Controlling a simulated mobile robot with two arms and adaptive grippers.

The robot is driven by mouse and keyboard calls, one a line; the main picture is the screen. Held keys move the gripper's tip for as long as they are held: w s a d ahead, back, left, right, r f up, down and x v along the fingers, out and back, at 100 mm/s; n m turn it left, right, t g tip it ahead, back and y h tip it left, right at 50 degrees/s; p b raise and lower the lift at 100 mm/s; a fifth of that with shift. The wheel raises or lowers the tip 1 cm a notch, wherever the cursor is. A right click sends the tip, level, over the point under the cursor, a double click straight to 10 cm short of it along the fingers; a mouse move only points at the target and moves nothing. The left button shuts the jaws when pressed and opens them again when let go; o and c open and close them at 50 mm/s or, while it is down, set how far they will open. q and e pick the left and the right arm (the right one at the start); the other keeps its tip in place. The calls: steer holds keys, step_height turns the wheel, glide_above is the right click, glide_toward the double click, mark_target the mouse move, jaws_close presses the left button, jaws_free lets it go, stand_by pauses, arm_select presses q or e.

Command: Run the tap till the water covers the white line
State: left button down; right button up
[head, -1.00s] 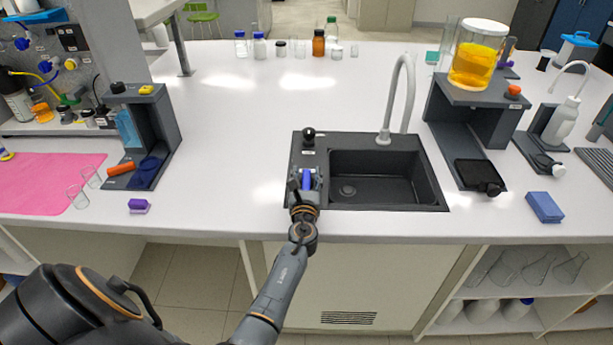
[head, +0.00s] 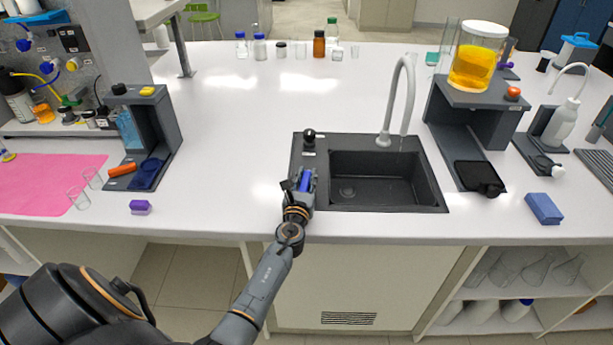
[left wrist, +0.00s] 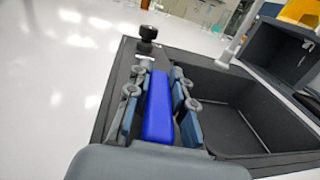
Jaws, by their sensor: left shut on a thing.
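The white gooseneck tap (head: 408,95) stands at the back of the dark sink (head: 436,190), its spout over the basin. A faint thin streak shows below the spout; I cannot tell for sure that it is water. My left gripper (head: 303,180) is at the sink's left deck, shut on a blue lever (left wrist: 159,105), with fingers on both sides of it in the left wrist view. The lever's base is hidden. The basin floor and drain (head: 347,190) show, with no clear water level. I cannot make out a white line. My right gripper is out of view.
A black knob (head: 309,137) stands on the deck just behind the lever. A dark stand (head: 470,130) with a jar of orange liquid (head: 474,64) is right of the sink. A blue block (head: 544,208) lies further right.

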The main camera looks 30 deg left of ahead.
arm_select(q)
steer(key=c, duration=1.2)
jaws_free()
steer(key=shift+o, duration=0.2)
steer(key=v, duration=1.2)
